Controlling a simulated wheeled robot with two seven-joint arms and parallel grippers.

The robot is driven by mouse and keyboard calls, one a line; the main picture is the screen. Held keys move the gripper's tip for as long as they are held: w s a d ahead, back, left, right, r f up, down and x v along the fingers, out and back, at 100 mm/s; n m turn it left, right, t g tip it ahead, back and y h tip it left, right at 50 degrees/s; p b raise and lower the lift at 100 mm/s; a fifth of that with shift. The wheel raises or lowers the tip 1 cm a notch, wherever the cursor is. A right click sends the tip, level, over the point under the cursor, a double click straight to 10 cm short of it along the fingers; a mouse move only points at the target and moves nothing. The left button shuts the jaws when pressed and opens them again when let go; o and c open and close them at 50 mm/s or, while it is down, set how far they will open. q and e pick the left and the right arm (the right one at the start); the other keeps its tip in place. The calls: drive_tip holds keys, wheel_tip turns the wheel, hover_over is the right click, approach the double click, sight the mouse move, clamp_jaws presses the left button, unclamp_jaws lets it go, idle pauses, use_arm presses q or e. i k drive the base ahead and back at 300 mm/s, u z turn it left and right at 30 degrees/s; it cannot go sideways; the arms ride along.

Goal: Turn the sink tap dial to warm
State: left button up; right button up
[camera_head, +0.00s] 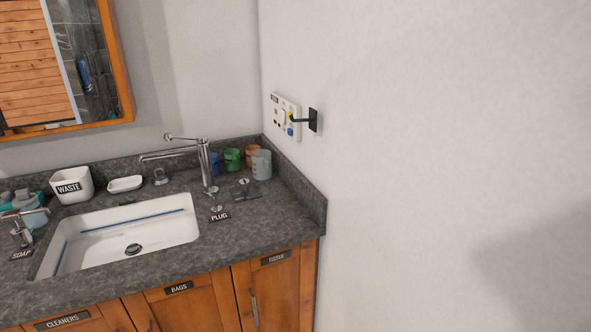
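The chrome sink tap (205,165) stands upright on the dark stone counter, behind the right end of the white sink (180,232). Its spout reaches left over the sink, and a thin lever with a round end (168,136) sticks out to the left at its top. A small round metal knob (160,177) sits on the counter left of the tap. I cannot tell which part is the dial or read any warm marking. Neither of my grippers is in view.
A white waste bin (72,186), a soap dish (125,184) and several coloured cups (261,164) stand on the counter (262,222). A soap dispenser (20,230) is at left. A wall panel (285,115) with a black holder (313,120) is at right.

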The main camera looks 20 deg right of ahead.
sight(245, 183)
drive_tip(key=z, duration=0.1)
drive_tip(key=i, duration=0.85)
drive_tip(key=u, duration=0.3)
